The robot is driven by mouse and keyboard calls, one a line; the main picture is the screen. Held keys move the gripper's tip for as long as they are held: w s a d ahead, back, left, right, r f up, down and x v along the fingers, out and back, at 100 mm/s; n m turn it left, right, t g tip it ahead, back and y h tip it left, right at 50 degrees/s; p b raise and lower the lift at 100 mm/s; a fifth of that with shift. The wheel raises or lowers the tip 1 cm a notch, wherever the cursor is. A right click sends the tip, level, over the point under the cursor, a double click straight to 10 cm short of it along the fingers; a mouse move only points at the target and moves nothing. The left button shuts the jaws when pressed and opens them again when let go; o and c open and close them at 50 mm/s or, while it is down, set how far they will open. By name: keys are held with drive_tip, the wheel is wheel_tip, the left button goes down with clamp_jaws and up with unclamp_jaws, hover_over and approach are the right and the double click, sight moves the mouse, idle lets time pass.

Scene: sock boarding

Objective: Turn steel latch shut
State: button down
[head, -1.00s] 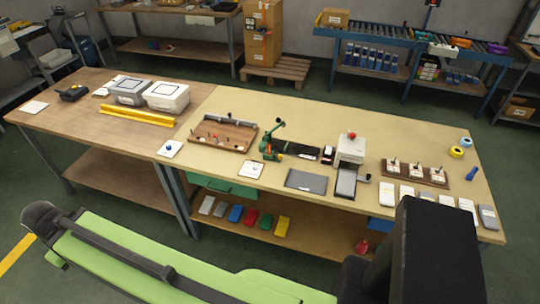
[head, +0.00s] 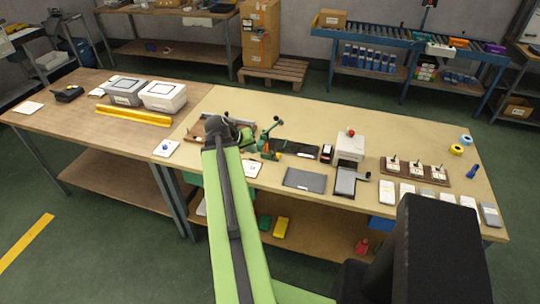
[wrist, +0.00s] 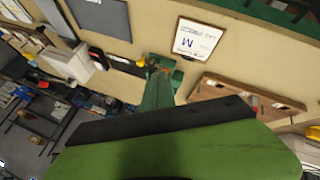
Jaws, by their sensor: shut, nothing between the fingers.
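A steel latch is not discernible at this size. The brown wooden tray (head: 196,131) on the tan bench is largely hidden behind my arm in the head view; part of it shows in the wrist view (wrist: 250,92). My gripper (head: 236,127) is shut and empty, over or near this tray; its fingertips are not clear, and I cannot tell whether it touches anything. A green hand tool with a lever (head: 271,138) stands just right of the gripper and also shows in the wrist view (wrist: 158,84).
A white machine with a red knob (head: 350,146) stands farther right. A dark grey pad (head: 304,179) lies at the front, and a printed card (head: 251,168) beside my arm. The bench's back middle is clear.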

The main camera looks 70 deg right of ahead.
drive_tip(key=b+x, duration=0.9)
drive_tip(key=x, duration=0.2)
drive_tip(key=shift+w+a+f, duration=0.2)
drive_tip(key=s, duration=0.1)
drive_tip(key=s+d+r+p, duration=0.1)
drive_tip(key=shift+s+d, duration=0.15)
drive_tip(key=shift+s, duration=0.1)
drive_tip(key=shift+s+d+r, duration=0.1)
drive_tip(key=shift+s+d, duration=0.2)
drive_tip(key=shift+s, duration=0.15)
drive_tip(key=shift+s, duration=0.1)
